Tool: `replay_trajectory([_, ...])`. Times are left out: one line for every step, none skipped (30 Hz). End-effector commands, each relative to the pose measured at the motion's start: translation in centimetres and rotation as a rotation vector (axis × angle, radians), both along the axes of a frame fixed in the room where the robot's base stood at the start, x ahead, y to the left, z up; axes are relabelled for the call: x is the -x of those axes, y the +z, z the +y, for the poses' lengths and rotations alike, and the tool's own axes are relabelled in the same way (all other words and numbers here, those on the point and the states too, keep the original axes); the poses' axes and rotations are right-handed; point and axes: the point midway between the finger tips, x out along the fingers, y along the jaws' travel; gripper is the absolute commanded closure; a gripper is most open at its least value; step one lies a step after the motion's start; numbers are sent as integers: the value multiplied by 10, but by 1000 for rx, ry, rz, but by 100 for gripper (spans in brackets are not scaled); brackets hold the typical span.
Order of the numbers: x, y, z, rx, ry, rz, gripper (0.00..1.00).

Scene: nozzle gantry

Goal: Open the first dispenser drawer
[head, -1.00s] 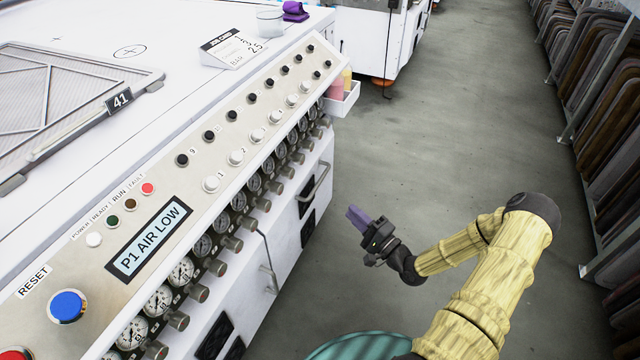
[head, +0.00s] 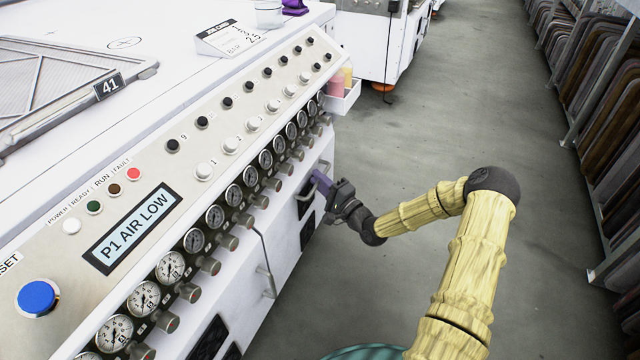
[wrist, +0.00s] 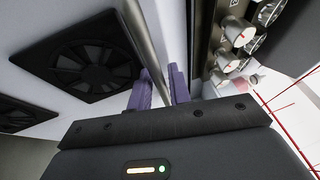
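The drawer front (head: 292,222) is a white panel low on the machine's side and looks flush with it. Its metal bar handle (wrist: 143,40) runs down the wrist view between my two purple fingers. My gripper (head: 318,180) is at that handle in the head view and hides most of it. In the wrist view the fingertips (wrist: 160,72) stand close on either side of the bar, one finger to each side. I cannot tell whether they press on it. A second similar bar handle (head: 268,280) is nearer on the same side, with its panel seen shut.
Gauges (head: 170,266) and knobs (head: 190,292) line the machine's edge above the handles; knobs also show close by in the wrist view (wrist: 236,32). Black vent grilles (wrist: 80,60) sit beside the handle. A small bottle tray (head: 345,100) juts out behind. The grey floor (head: 440,130) to the right is clear.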

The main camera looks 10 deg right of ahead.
Motion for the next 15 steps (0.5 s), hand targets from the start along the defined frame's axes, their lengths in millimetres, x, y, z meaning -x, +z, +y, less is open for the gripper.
replay_trajectory([0,0,0,0,0,0,81])
replay_trajectory([0,0,0,0,0,0,81])
replay_trajectory([0,0,0,0,0,0,81])
replay_trajectory([0,0,0,0,0,0,81])
replay_trajectory([0,0,0,0,0,0,81])
replay_trajectory([0,0,0,0,0,0,83])
replay_trajectory([0,0,0,0,0,0,89])
replay_trajectory([0,0,0,0,0,0,94])
replay_trajectory([0,0,0,0,0,0,100])
replay_trajectory([0,0,0,0,0,0,100])
replay_trajectory([0,0,0,0,0,0,100])
replay_trajectory([0,0,0,0,0,0,100])
replay_trajectory([0,0,0,1,0,1,100])
replay_trajectory([0,0,0,1,0,1,100])
replay_trajectory([0,0,0,1,0,1,100])
